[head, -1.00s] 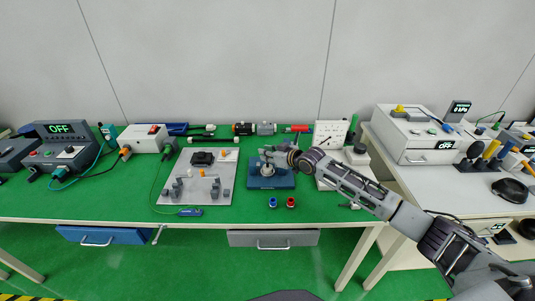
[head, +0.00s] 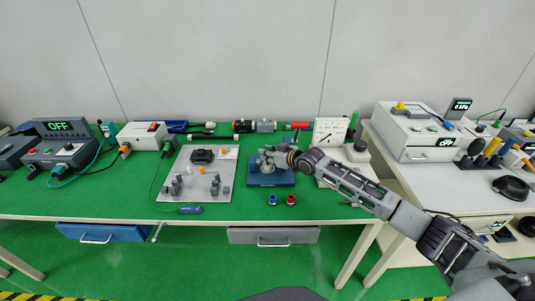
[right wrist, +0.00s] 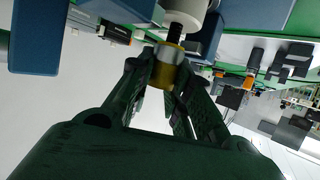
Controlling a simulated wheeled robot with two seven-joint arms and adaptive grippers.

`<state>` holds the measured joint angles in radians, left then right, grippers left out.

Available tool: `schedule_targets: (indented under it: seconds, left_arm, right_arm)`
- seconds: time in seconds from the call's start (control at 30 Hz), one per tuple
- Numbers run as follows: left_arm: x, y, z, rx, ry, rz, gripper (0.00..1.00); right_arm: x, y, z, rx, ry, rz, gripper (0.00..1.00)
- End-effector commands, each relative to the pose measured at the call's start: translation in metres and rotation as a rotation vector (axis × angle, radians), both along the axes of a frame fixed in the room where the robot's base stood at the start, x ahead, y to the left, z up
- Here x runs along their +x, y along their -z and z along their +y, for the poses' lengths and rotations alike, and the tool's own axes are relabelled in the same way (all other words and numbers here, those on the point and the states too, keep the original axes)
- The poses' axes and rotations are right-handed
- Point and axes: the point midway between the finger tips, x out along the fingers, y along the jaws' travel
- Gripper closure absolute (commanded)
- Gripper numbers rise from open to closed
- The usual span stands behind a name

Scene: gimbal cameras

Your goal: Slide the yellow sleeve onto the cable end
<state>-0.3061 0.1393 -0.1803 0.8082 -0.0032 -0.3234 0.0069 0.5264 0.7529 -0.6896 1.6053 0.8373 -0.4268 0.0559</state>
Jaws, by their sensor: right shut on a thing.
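My right gripper (head: 268,156) is over the blue fixture (head: 262,182) on the green table in the head view. In the right wrist view the right gripper (right wrist: 167,72) is shut on the yellow sleeve (right wrist: 163,75), which has a pale, shiny band around it. A white cylinder (right wrist: 186,10), which may be the cable end, stands in line with the sleeve at the top. They look close or touching; I cannot tell whether the sleeve is around it. Blue parts of the fixture (right wrist: 115,8) flank it. In the head view my gripper hides the sleeve. My left gripper is out of view.
A grey board (head: 218,191) with pegs lies left of the fixture. Blue (head: 272,199) and red (head: 291,200) small parts are in front. A white panel with a dial (head: 328,131) stands behind right, close to my forearm. Green table between board and fixture is clear.

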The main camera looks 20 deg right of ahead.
Motion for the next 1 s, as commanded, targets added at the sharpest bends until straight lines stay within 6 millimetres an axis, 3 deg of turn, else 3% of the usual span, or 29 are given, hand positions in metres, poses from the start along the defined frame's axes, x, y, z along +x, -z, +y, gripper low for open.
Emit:
schedule_targets:
  seconds: [1.0]
  left_arm:
    - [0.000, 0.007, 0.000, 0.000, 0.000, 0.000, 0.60]
  right_arm:
    - [0.000, 0.016, 0.000, 0.001, 0.000, 0.000, 1.00]
